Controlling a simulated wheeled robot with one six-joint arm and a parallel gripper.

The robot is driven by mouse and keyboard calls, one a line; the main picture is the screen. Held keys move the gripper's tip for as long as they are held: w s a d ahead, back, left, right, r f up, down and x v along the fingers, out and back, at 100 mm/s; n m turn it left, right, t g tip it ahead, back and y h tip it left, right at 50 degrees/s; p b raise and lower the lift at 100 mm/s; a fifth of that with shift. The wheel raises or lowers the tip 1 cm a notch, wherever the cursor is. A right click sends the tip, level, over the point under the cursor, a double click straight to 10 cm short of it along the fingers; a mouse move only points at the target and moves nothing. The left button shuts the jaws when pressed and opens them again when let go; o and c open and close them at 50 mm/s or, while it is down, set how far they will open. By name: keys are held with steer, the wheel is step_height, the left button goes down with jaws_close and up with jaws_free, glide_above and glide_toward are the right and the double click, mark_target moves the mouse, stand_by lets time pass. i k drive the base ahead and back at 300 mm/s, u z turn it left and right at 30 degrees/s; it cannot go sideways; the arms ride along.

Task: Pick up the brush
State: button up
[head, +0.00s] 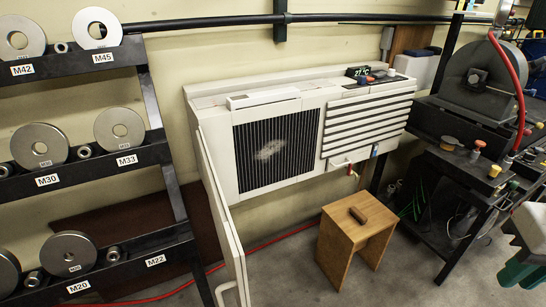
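A small dark brown block-like object (358,215) lies on top of a wooden stool (340,232) in the lower middle right. It looks like the brush, but no bristles can be made out at this size. Nothing touches it from above, and its upper side is in plain view. My gripper is not in view.
A white wall unit (225,160) with a dark grille hangs behind the stool, its white panel (220,215) swung open to the left. A rack of metal discs (90,175) stands at left. A dark machine bench (462,155) stands at right. A red hose crosses the floor.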

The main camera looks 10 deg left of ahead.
mark_target(357, 214)
steer(key=z, duration=0.2)
steer(key=i, duration=0.3)
steer(key=z, duration=0.85)
steer(key=i, duration=1.2)
steer(key=u, duration=0.8)
steer(key=i, duration=0.35)
steer(key=u, duration=0.35)
